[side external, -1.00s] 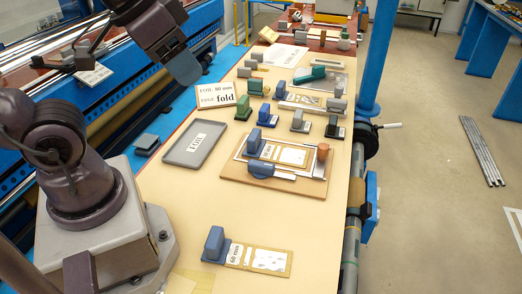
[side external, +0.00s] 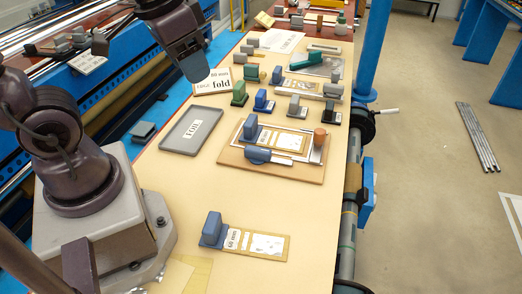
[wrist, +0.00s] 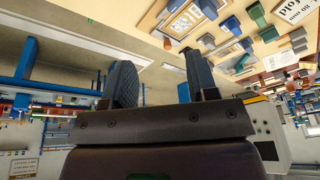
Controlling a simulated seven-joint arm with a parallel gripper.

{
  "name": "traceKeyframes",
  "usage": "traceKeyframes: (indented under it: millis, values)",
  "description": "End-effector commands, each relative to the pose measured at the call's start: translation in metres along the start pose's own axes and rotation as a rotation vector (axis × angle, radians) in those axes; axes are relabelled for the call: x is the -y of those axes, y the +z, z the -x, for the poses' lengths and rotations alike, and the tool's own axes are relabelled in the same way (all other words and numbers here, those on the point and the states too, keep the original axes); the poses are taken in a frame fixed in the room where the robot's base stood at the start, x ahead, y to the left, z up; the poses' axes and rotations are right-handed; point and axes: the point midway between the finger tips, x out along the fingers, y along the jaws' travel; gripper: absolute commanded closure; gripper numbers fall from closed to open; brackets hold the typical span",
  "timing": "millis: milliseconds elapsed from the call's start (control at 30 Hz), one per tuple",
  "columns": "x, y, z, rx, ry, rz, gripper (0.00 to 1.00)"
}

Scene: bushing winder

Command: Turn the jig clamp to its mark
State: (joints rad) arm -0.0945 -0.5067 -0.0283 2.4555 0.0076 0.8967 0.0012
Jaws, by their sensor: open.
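The jig (side external: 228,160) is a wooden board in the middle of the table in the side view. It carries a metal frame, a blue block and a labelled tan strip. A blue handle-like piece with a pale bar (side external: 258,155), which looks like the clamp, lies along its front edge. A brown round knob (side external: 320,132) stands at its right. I cannot make out the mark. My gripper (side external: 196,68) hangs beyond and left of the jig, near the fold sign, touching nothing.
A grey FOIL tray (side external: 167,143) lies left of the jig. The fold sign (side external: 217,80) and several coloured blocks stand behind it. A 60 mm strip with a blue block (side external: 212,228) lies in front. The table between is clear. A blue post (side external: 368,50) rises at the right edge.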

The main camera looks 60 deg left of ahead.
Motion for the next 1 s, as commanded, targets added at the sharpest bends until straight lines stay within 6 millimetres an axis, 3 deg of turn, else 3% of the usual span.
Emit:
traceKeyframes:
  millis: [333, 500, 633, 700, 800, 1000]
  values:
    - [0.029, -0.046, -0.103, 0.295, 0.007, -0.194, 0.47]
    - [0.040, -0.061, -0.163, 0.362, 0.079, -0.381, 0.47]
    - [0.043, -0.072, -0.200, 0.361, 0.133, -0.542, 0.47]
    - [0.042, -0.083, -0.213, 0.333, 0.152, -0.652, 0.47]
    - [0.043, -0.099, -0.211, 0.279, 0.141, -0.772, 0.47]
    - [0.043, -0.098, -0.218, 0.269, 0.147, -0.846, 0.47]
